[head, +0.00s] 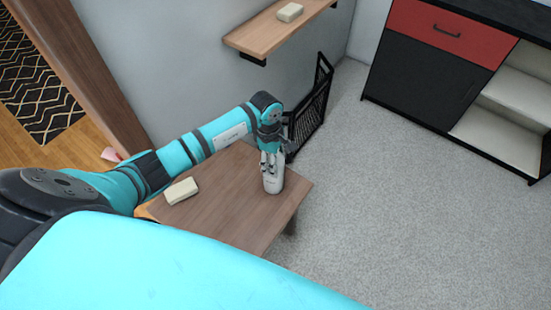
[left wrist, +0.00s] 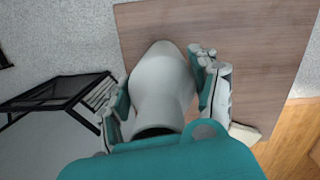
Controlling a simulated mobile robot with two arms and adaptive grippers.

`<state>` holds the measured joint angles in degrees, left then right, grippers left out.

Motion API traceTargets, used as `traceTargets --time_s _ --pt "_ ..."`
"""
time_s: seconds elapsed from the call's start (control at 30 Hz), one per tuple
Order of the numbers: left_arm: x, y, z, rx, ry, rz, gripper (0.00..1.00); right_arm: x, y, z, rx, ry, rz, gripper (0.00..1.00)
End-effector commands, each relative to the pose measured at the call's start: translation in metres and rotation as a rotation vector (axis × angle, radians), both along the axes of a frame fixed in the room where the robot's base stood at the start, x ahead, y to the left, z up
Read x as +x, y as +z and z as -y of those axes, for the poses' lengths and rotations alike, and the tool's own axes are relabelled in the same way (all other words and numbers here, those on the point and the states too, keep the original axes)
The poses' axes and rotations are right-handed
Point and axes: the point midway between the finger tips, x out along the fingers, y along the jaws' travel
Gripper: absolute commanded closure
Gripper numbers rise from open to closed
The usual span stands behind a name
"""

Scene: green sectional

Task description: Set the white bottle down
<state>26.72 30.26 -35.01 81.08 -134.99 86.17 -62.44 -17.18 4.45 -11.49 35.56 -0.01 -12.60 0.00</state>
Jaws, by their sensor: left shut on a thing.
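The white bottle (head: 273,181) is upright at the right part of the small wooden table (head: 232,220) in the head view. My left gripper (head: 270,163) comes down from above and is shut around its upper part. In the left wrist view the bottle (left wrist: 162,85) sits between the two fingers of the gripper (left wrist: 165,95), with the table top (left wrist: 230,40) behind it. The bottle's base appears at the table surface, but I cannot tell whether it touches. My right gripper is not in view.
A cream block (head: 181,191) lies on the table's left part. A wall shelf (head: 270,35) with another cream block (head: 289,12) is above. A black folding rack (head: 313,108) stands behind the table. A red and black cabinet (head: 440,60) is at upper right. Carpet right of the table is clear.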

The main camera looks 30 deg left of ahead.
Motion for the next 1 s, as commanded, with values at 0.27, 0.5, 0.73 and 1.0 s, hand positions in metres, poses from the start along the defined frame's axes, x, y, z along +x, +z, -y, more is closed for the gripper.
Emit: traceTargets --time_s 0.27,0.5,0.73,1.0 --pt "0.001 -0.003 0.000 0.000 -0.001 0.003 0.96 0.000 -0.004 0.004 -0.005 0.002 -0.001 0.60" --pt "0.000 -0.001 0.000 0.000 0.000 0.001 0.14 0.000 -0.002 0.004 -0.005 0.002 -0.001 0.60" --pt "0.000 0.000 0.000 0.000 0.000 0.001 0.14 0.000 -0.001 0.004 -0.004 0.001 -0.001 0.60" --pt "0.001 0.034 -0.005 0.002 -0.001 0.005 0.14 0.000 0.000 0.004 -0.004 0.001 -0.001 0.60"
